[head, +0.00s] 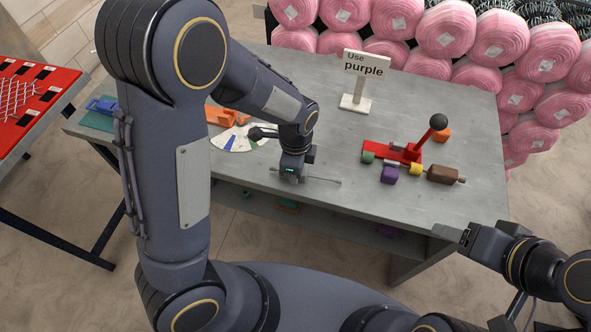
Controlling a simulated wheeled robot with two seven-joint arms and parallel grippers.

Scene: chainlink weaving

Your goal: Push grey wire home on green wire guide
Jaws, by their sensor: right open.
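A thin grey wire (325,180) runs across the front part of the grey table, on both sides of my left gripper (291,179). My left gripper points down over the wire, and its fingertips are too small to show whether they grip it. A small green block (368,157), possibly the green wire guide, sits at the left end of a red base (385,151), to the right of the wire and apart from it. My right gripper (440,240) is open and empty, just off the table's front right edge.
A red lever with a black knob (438,122) stands by purple (390,175), yellow (416,169), brown (443,175) and orange (441,134) pieces. A "Use purple" sign (366,65) stands behind. Pink rolls (445,30) line the back.

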